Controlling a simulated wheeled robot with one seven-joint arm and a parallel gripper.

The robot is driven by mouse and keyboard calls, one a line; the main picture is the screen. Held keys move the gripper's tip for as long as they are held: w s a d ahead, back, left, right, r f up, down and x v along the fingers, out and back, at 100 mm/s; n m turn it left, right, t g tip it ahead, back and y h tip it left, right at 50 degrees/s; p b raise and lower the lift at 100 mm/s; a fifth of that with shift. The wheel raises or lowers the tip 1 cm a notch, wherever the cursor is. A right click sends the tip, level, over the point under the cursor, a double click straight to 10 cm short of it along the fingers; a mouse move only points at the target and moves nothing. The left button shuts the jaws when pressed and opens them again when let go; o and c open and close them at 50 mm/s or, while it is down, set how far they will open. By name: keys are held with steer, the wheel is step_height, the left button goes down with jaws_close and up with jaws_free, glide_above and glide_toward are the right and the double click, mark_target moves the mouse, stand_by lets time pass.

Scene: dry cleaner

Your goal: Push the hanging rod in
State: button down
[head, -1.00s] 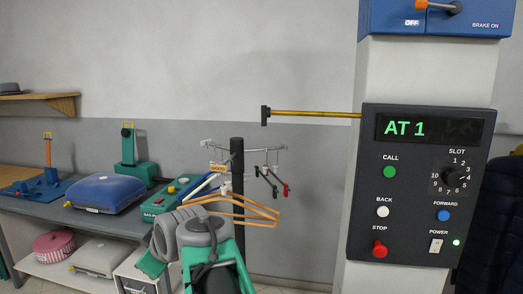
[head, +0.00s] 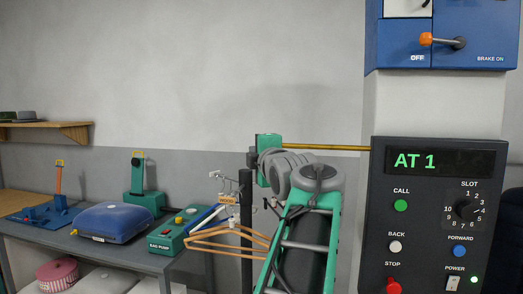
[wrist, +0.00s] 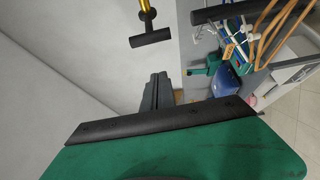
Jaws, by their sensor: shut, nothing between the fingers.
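The hanging rod is a thin brass-coloured bar (head: 330,147) that sticks out leftward from the control column in the head view. Its outer end is hidden there behind my arm. The wrist view shows the rod's black crossbar end (wrist: 151,38) at the top, with a short brass length above it. My gripper's dark fingers (wrist: 157,90) are shut and empty, below the crossbar in that picture, with a visible gap between them. In the head view my green gripper body (head: 268,143) is at the rod's outer end; the fingers are hidden.
The control panel (head: 428,215) reads AT 1 and stands right of my arm. A stand with wooden hangers (head: 225,247) is close to my arm at left.

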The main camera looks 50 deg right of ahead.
steer(key=d+p, duration=0.1)
steer(key=d, duration=0.1)
steer(key=d+p, duration=0.1)
steer(key=d, duration=0.1)
steer(key=shift+s, duration=0.4)
